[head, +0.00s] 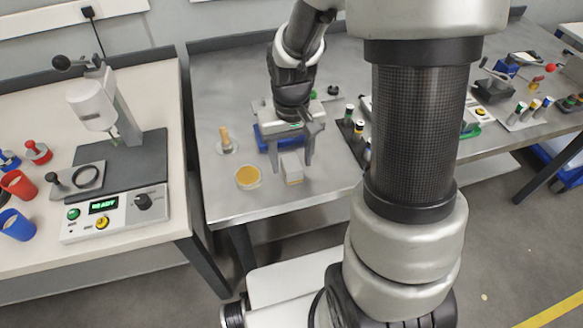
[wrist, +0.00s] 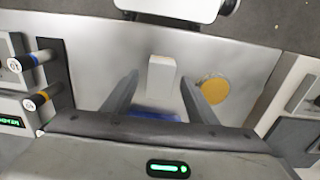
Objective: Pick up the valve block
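A small pale grey block (head: 292,168), apparently the valve block, rests on the steel bench near its front edge. It also shows in the wrist view (wrist: 161,80), in the gap between the fingers. My gripper (head: 290,163) points down at the block, with one finger to its left and one to its right. In the wrist view my gripper (wrist: 159,77) is open, with a clear gap on both sides of the block. I cannot tell how far the fingertips are above the bench.
A yellow disc (head: 248,177) and a wooden-handled tool (head: 226,142) are left of the block. A blue object (head: 262,138) lies behind it, partly hidden by my gripper. Dark cylinders with coloured bands (head: 352,128) stand in a rack to the right. The bench edge is close in front.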

